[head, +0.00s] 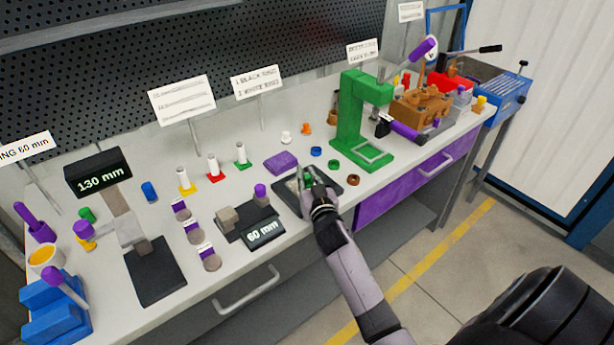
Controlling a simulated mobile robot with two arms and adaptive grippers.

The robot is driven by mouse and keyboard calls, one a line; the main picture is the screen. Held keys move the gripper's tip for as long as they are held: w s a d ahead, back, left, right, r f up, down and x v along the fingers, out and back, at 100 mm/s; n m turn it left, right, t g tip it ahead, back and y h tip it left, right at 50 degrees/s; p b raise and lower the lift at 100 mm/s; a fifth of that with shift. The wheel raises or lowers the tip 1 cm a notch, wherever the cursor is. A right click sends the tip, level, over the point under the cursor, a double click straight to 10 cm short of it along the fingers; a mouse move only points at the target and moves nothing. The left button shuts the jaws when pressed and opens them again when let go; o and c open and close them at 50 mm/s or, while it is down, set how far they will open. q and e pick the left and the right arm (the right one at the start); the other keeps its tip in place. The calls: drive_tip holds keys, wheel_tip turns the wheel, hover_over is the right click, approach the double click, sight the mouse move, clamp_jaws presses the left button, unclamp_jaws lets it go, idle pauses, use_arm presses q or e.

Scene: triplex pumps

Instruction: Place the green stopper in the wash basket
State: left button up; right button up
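My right gripper (310,180) reaches down over a dark tray (347,184) in the middle of the bench. A small green piece (307,178), possibly the green stopper, shows between its fingers. The fingers lie around it, but I cannot tell whether they are closed on it. I cannot make out for sure which thing is the wash basket. My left gripper is not in view.
A green press stand (349,115) rises right of the tray. Small rings lie between them. A blue station (497,87) and a red bin (452,88) are at the far right.

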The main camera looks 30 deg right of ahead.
drive_tip(key=o, duration=0.4)
drive_tip(key=shift+o, duration=0.2)
